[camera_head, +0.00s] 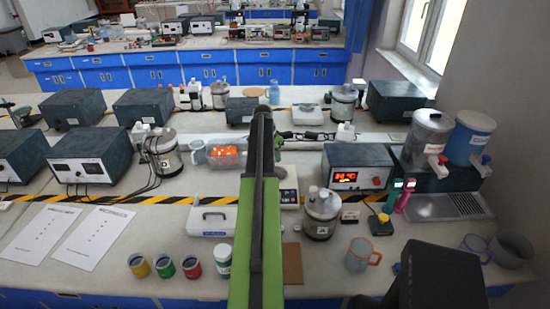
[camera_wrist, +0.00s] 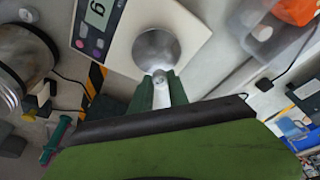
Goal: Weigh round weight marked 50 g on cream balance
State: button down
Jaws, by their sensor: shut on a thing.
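In the head view the balance (camera_head: 289,192) is partly hidden behind my arm. My gripper (camera_wrist: 161,84) is shut on a small pale grey thing (camera_wrist: 160,78), which appears to be the round weight. Its 50 g mark cannot be read. The weight overlaps the near edge of the pan in the picture; whether it touches cannot be told. In the head view the weight is hidden.
A heater box with a red display (camera_head: 356,178) and a metal vessel (camera_head: 321,215) stand right of the balance. A white case (camera_head: 212,221) lies to the left, with several small paint pots (camera_head: 165,266) in front. A clear tub (camera_head: 228,158) stands behind.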

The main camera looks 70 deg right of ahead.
jog(key=shift+s+f+b, duration=0.1)
jog(key=shift+f+b, duration=3)
jog(key=shift+f, duration=0.05)
jog(key=shift+f+b, duration=0.35)
jog(key=c, duration=1.2)
grip_release()
jog(key=shift+o, duration=0.2)
jog(key=shift+o, duration=1.4)
jog(key=shift+r, duration=0.15)
notch_tip(320, 180, up, 8)
jog(key=p, duration=0.8)
jog(key=shift+s, duration=0.1)
